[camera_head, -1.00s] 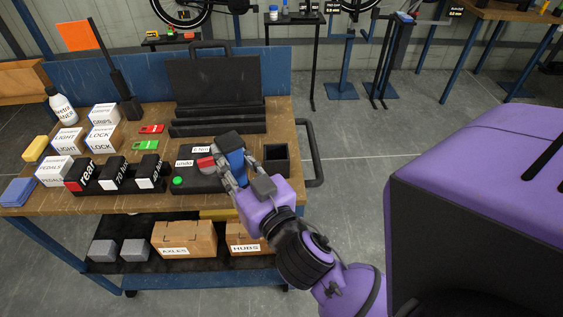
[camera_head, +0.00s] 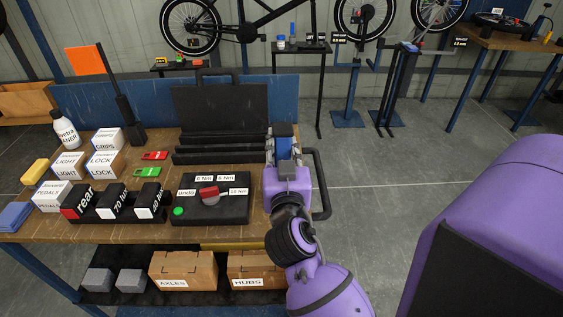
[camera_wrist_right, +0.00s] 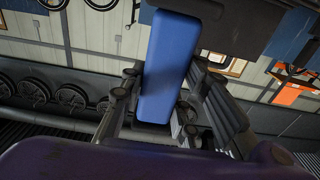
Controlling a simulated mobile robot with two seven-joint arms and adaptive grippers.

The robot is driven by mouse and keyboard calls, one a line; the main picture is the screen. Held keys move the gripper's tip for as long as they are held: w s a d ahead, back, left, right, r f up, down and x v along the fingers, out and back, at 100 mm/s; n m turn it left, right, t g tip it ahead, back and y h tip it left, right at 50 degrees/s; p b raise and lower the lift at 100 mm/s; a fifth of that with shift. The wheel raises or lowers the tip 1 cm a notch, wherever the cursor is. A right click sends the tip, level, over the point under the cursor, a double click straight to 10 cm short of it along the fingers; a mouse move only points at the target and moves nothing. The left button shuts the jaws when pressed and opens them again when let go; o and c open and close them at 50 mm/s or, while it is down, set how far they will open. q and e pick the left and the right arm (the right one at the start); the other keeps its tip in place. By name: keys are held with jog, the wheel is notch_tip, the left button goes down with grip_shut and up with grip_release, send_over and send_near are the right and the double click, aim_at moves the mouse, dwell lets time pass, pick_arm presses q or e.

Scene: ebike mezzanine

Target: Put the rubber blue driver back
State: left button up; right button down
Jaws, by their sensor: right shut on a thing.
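My right gripper (camera_head: 284,155) is shut on the blue driver (camera_head: 285,131) near the right edge of the workbench. My left gripper is not in view.
A black control box (camera_head: 184,209) with a red knob and green button sits left of the gripper. A black stepped rack (camera_head: 220,157) stands behind. Labelled boxes and bins fill the bench's left side. A dark handle (camera_head: 322,185) juts from the right edge.

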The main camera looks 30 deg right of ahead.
aim_at(283, 158)
jog(key=shift+f, duration=1.65)
jog(key=shift+f+b, duration=0.3)
jog(key=shift+b, duration=0.1)
jog(key=c, duration=1.3)
grip_release()
jog(key=shift+r, duration=0.1)
jog(key=shift+c, duration=0.2)
